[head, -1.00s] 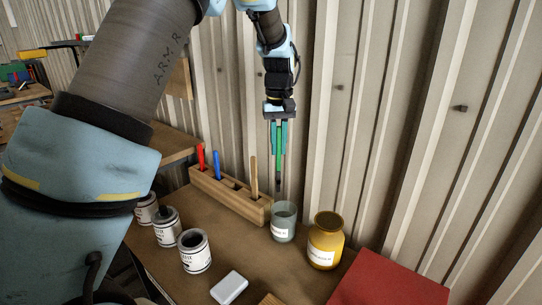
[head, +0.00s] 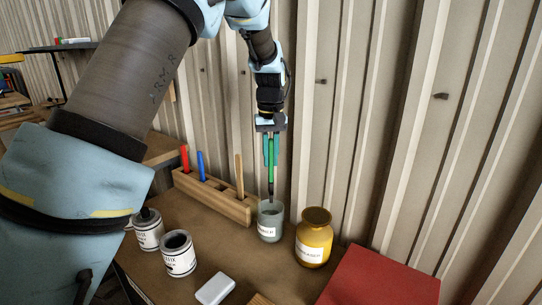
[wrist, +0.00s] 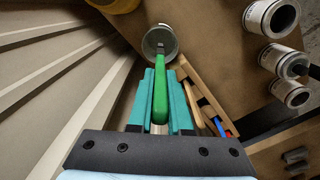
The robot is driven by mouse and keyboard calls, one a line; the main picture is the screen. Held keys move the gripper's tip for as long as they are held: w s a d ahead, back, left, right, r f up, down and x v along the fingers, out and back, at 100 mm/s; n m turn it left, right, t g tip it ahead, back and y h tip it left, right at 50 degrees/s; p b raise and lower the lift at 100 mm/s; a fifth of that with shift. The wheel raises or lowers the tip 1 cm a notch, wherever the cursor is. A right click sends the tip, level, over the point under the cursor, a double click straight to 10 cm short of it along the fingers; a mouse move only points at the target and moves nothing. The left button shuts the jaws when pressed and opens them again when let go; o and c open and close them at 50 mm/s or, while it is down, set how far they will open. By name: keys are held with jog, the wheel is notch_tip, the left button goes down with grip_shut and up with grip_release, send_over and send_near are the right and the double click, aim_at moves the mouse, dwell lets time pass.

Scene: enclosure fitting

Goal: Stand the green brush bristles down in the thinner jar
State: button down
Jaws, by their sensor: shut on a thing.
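The green brush (head: 271,152) hangs upright, bristles down, from my gripper (head: 271,150). My gripper is shut on its handle; the teal fingers lie on either side of it in the wrist view (wrist: 160,100). The thinner jar (head: 270,230) is a grey translucent jar with a white label, standing on the bench. The brush's dark bristle end is at the jar's mouth, at or just inside the rim. In the wrist view the brush tip overlaps the opening of the jar (wrist: 148,40). I cannot tell how deep the tip reaches.
A wooden rack (head: 215,196) with red, blue and wooden-handled brushes stands left of the jar. A yellow jar (head: 313,240) stands close on its right. White tins (head: 178,255), a white block (head: 215,289) and a red panel (head: 380,278) are nearer. The corrugated wall rises close behind.

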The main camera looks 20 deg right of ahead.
aim_at(271, 181)
jog(key=shift+f+b, duration=1.9)
jog(key=shift+f, duration=2.35)
jog(key=c, duration=0.8)
grip_release()
jog(key=shift+o, duration=0.2)
notch_tip(271, 181, up, 11)
jog(key=shift+f+b, duration=0.1)
jog(key=shift+b, duration=0.75)
